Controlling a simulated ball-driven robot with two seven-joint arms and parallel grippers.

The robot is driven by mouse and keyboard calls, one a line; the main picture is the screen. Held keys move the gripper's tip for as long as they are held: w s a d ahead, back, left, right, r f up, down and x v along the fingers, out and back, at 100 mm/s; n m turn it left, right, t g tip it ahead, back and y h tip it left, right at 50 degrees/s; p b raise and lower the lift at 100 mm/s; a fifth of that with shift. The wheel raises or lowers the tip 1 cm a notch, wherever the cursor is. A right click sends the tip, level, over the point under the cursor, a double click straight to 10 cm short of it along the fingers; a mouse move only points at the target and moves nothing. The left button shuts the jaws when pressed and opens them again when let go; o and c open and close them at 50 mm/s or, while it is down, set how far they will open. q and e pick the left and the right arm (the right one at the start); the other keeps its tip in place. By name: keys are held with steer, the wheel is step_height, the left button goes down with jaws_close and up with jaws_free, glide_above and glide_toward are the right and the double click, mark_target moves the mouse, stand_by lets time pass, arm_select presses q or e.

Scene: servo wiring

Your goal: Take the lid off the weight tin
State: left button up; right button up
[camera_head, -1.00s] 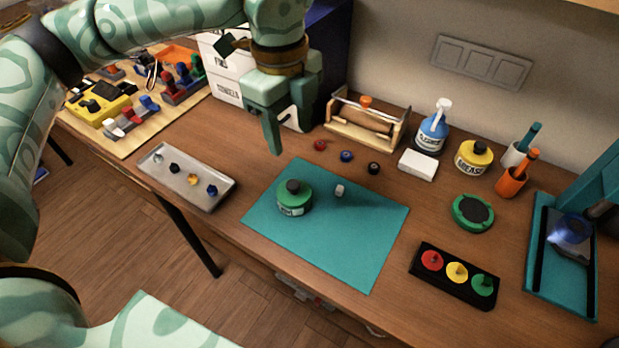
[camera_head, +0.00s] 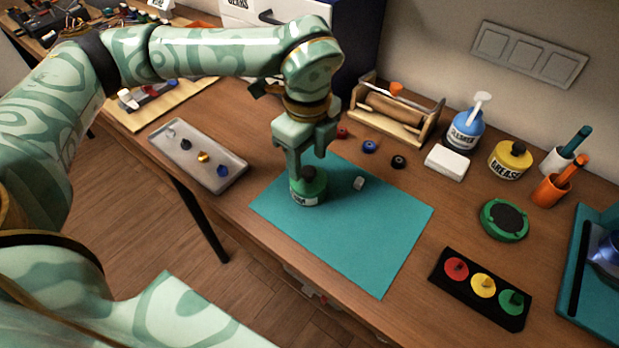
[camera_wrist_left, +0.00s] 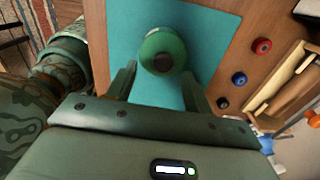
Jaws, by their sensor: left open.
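The weight tin (camera_head: 308,195) is a round green tin with a pale label, standing on the teal mat (camera_head: 345,232). Its green lid has a dark knob (camera_head: 308,173) on top. My left gripper (camera_head: 309,173) points down over the tin, its fingers on either side of the lid, partly hiding it. In the left wrist view the lid (camera_wrist_left: 163,50) lies ahead of the two spread fingers, between their lines, and my left gripper (camera_wrist_left: 160,85) is open with nothing held. Whether a finger touches the lid cannot be told. My right gripper is not in view.
A small pale weight (camera_head: 359,183) lies on the mat right of the tin. A metal tray (camera_head: 226,160) with small knobs is at left. A green round dish (camera_head: 504,220) and a black rack with coloured discs (camera_head: 459,286) stand at right. The mat's front is clear.

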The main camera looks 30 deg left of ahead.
mark_target(309, 170)
arm_select(q)
steer(key=f, duration=0.2)
steer(key=f+b, duration=0.1)
steer(key=f, duration=0.1)
steer(key=shift+w, duration=0.3)
steer(key=shift+r, duration=0.1)
steer(key=c, duration=1.1)
steer(key=shift+o, duration=0.2)
